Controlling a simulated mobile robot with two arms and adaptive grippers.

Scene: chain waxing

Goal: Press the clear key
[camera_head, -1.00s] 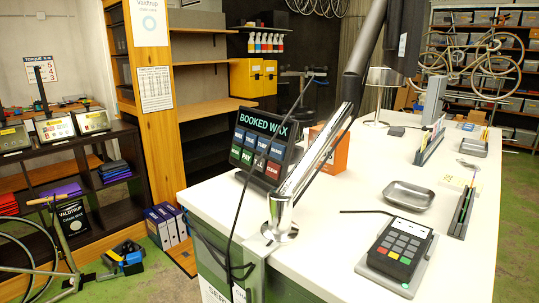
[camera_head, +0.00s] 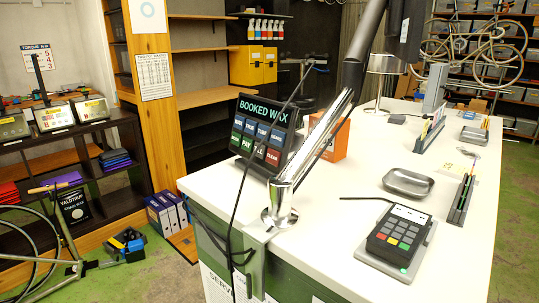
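The black key panel headed "BOOKED WAX" (camera_head: 264,113) stands at the left end of the white counter. It has a row of blue keys over a lower row with green keys on the left. The clear key (camera_head: 273,157) is the red one at the lower right of that row. A thin dark cable and the chrome pole partly cross in front of the panel. Neither of my grippers is in view, and nothing touches the panel's keys.
The chrome pole (camera_head: 310,150) is clamped to the counter's near edge, close to the panel. An orange box (camera_head: 335,141) stands behind it. A card terminal (camera_head: 397,237) and a metal tray (camera_head: 408,182) lie right on the white counter (camera_head: 330,215). The counter between pole and terminal is clear.

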